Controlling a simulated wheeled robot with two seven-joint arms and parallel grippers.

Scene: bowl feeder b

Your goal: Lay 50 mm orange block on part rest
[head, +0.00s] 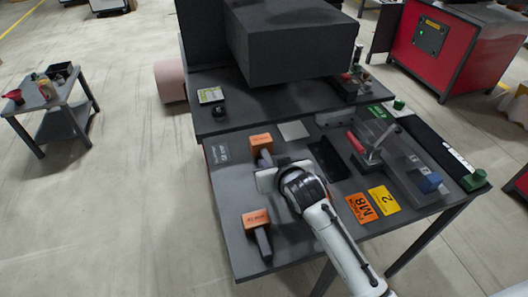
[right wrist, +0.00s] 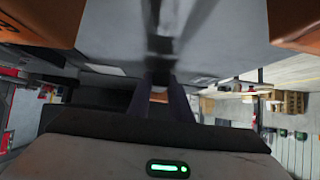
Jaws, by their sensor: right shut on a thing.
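Two orange blocks with dark grey stems show in the head view. The farther orange block (head: 261,141) is near the table's left side, just beyond my right gripper (head: 265,172). The gripper is shut on its grey stem, though the grip itself is largely hidden. The nearer orange block (head: 256,218) lies on the front left of the table, apart from the gripper. The block labels are too small to read surely. In the right wrist view, orange shows at the upper right (right wrist: 296,25) and upper left. I cannot tell for sure which surface is the part rest. My left gripper is not in view.
A pale square plate (head: 294,130) and a dark slab (head: 328,158) lie right of the farther block. A red-handled clamp (head: 368,150), an orange card (head: 361,207) and a yellow card (head: 383,200) are farther right. A big dark box (head: 290,45) stands behind.

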